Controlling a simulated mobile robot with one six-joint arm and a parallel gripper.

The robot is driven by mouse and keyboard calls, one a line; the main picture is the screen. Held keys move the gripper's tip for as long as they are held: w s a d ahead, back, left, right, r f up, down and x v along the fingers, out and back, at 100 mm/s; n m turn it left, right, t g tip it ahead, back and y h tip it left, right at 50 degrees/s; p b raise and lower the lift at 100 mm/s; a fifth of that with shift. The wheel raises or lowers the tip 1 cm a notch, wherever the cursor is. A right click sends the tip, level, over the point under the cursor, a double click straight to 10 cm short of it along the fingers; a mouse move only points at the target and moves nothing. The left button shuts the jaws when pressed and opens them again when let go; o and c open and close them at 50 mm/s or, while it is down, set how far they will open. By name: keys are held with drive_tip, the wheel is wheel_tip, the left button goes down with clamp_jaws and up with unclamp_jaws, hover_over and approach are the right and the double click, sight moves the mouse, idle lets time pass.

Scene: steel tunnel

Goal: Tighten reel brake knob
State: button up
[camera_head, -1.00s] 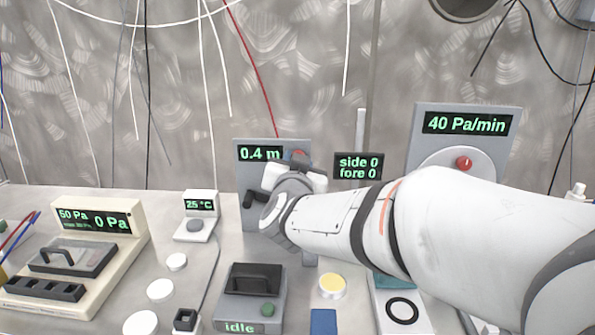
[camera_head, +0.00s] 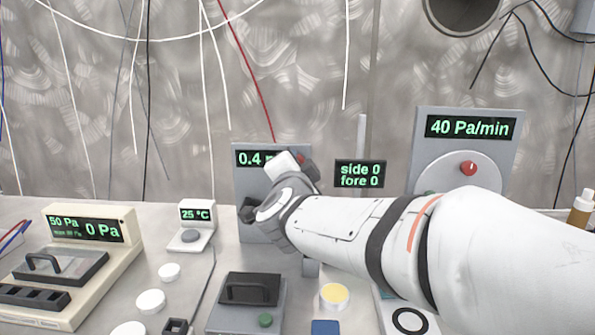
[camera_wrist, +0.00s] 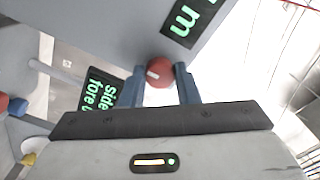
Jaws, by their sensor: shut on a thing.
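The reel unit is a grey upright panel (camera_head: 258,225) with a green display reading "0.4 m", partly covered by my arm in the head view. Its red brake knob (camera_wrist: 159,72) has a pale mark on its face and sits between my two blue-grey fingers in the wrist view. My gripper (camera_wrist: 160,84) is shut on the knob. In the head view the knob (camera_head: 301,159) shows only as a sliver of red behind my wrist.
A small "side 0 fore 0" display (camera_head: 359,173) stands just right of the panel. A dial unit reading 40 Pa/min (camera_head: 468,127) stands at the right behind my arm. A grey box with a dark handle (camera_head: 245,300) is in front. Wires hang along the back wall.

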drive_tip(key=shift+f, duration=0.1)
idle(0.4)
drive_tip(key=o, duration=1)
drive_tip(key=shift+c, duration=0.2)
drive_tip(key=shift+s, duration=0.1)
drive_tip(key=s+p, duration=0.1)
drive_tip(key=s, duration=0.6)
drive_tip(key=shift+s+p, duration=0.3)
drive_tip(key=shift+p, duration=0.1)
drive_tip(key=shift+a, duration=0.1)
